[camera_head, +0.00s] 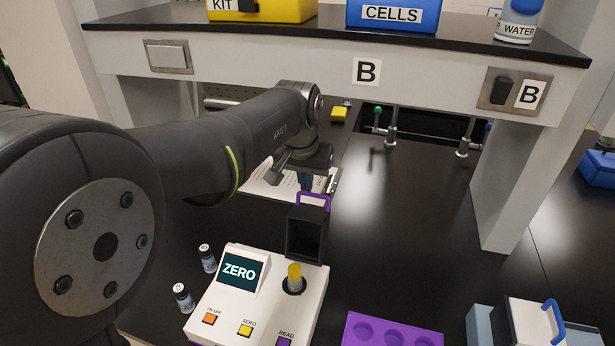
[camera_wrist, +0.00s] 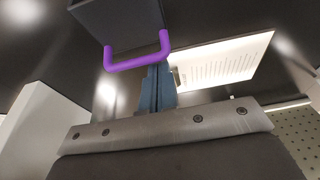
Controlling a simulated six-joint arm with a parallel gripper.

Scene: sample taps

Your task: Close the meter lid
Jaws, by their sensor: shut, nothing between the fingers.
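The white meter (camera_head: 255,300) stands on the dark bench with ZERO on its screen. Its black lid (camera_head: 306,235) stands upright and open at the meter's back right edge, hollow side facing the camera. A purple handle (camera_head: 313,200) is on the lid's top edge. A yellow-capped vial (camera_head: 294,275) stands in the meter's well. My gripper (camera_head: 306,184) is shut and empty, just behind the handle. In the wrist view the shut fingers (camera_wrist: 158,72) are close to the purple handle (camera_wrist: 138,53) and the lid (camera_wrist: 115,20). I cannot tell if they touch it.
Two small vials (camera_head: 207,258) (camera_head: 183,297) stand left of the meter. A purple rack (camera_head: 390,332) is to its right. A printed sheet (camera_head: 262,184) lies behind. A shelf (camera_head: 330,60) spans above the back. The bench right of the lid is clear.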

